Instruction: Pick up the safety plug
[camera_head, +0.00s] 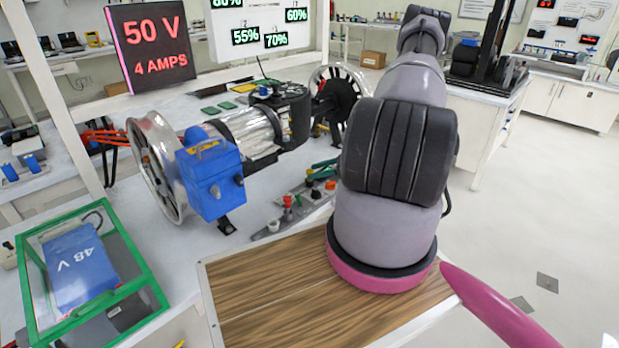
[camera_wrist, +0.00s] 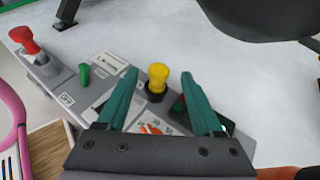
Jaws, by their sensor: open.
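A grey control panel (camera_head: 272,228) lies on the white table, and it fills the lower middle of the wrist view (camera_wrist: 70,98). A yellow knob-shaped plug (camera_wrist: 158,77) stands upright on it. A red plug (camera_wrist: 24,39) stands at its left end and also shows in the head view (camera_head: 287,200). I cannot tell from labels which one is the safety plug. My gripper (camera_wrist: 159,80), with teal fingers, is open over the panel. The yellow plug appears between the fingertips, with space on both sides. The head view shows the fingers (camera_head: 322,168) small, partly hidden by my arm.
A small green button (camera_wrist: 84,75) sits between the red and yellow plugs. A wheel-and-motor assembly with a blue box (camera_head: 210,180) stands behind and left of the panel. A green-framed case (camera_head: 150,290) with a blue 48 V battery (camera_head: 75,270) is at left front. Floor at right is clear.

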